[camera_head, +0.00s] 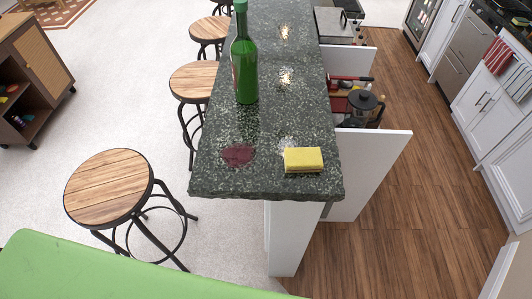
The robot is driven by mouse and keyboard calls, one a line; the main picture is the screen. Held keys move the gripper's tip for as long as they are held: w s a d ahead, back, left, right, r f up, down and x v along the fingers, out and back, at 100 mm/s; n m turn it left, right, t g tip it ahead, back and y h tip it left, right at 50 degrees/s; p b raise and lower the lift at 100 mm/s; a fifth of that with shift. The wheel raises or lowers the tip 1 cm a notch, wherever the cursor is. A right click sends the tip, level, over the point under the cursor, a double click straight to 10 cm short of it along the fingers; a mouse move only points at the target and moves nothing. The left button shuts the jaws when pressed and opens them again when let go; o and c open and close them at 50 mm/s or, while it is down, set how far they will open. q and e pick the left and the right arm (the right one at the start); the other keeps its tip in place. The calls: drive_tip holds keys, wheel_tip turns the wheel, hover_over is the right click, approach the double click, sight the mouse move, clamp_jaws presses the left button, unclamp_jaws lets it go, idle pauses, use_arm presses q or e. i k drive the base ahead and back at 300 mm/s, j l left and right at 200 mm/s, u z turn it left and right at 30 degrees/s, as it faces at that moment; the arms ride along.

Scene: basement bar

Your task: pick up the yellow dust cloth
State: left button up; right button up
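The yellow dust cloth (303,160) looks like a small, thick rectangular block with a yellow top. It lies flat near the front right end of the dark green speckled bar counter (225,177). A dark red stain (238,155) is on the counter to its left, apart from it. A green bottle (244,62) stands upright farther back on the counter. Neither of my grippers shows in the head view, and nothing touches the cloth.
Round wooden stools (108,187) line the counter's left side. Open drawers, one with a coffee press (362,108), stick out on the right. A green surface (90,270) fills the bottom left corner. Wood floor (420,215) is clear at right.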

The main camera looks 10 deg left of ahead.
sight(307, 158)
drive_tip(key=j+u, duration=0.15)
drive_tip(key=j, duration=1.25)
drive_tip(key=k, duration=0.05)
